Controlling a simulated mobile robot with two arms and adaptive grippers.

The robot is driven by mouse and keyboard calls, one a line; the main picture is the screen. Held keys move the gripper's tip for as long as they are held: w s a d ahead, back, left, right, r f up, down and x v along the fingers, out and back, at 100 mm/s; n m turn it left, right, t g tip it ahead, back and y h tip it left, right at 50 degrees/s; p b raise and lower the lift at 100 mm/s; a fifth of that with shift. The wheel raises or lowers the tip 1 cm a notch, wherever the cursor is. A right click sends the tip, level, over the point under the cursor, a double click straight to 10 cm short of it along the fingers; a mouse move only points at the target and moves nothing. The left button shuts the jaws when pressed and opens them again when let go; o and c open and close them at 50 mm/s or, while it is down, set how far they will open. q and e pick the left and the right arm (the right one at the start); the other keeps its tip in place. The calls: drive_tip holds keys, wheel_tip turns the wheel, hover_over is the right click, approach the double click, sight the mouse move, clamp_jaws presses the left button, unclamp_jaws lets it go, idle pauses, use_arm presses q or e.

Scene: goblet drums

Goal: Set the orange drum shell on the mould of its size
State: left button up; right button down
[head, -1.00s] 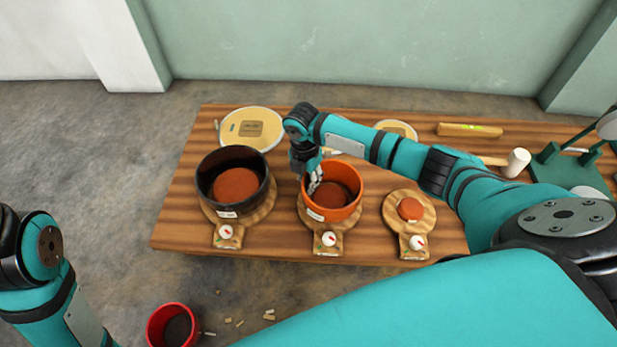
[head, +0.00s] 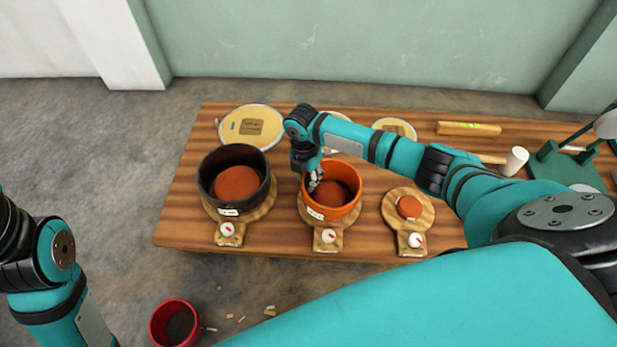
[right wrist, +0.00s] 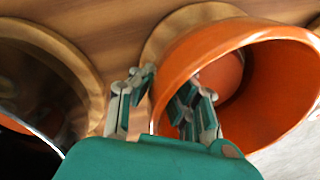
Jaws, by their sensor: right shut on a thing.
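The orange drum shell (head: 340,212) stands around the red-brown round mould (head: 332,193) of the middle wooden board (head: 328,248). Its rim looks fairly level, and a white label faces the front. My right gripper (head: 316,180) is shut on the shell's left wall. In the right wrist view the fingers (right wrist: 166,88) straddle the wall of the orange shell (right wrist: 275,85), one inside and one outside. The mould (right wrist: 222,75) shows through the shell's opening. I cannot tell whether the shell's bottom touches the board. My left gripper is out of view.
A black drum shell (head: 215,198) surrounds the larger mould (head: 237,183) at left. A smaller bare mould (head: 409,206) sits on the right board. Drum skins (head: 250,127), a yellow bar (head: 468,129) and a mallet (head: 515,160) lie behind. A red bucket (head: 160,325) stands on the floor.

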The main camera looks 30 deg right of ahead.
drive_tip(key=c, duration=1.3)
unclamp_jaws()
drive_tip(key=shift+c, duration=0.2)
wheel_tip(320, 180, up, 12)
drive_tip(key=shift+w+a, duration=0.25)
drive_tip(key=shift+w, duration=0.15)
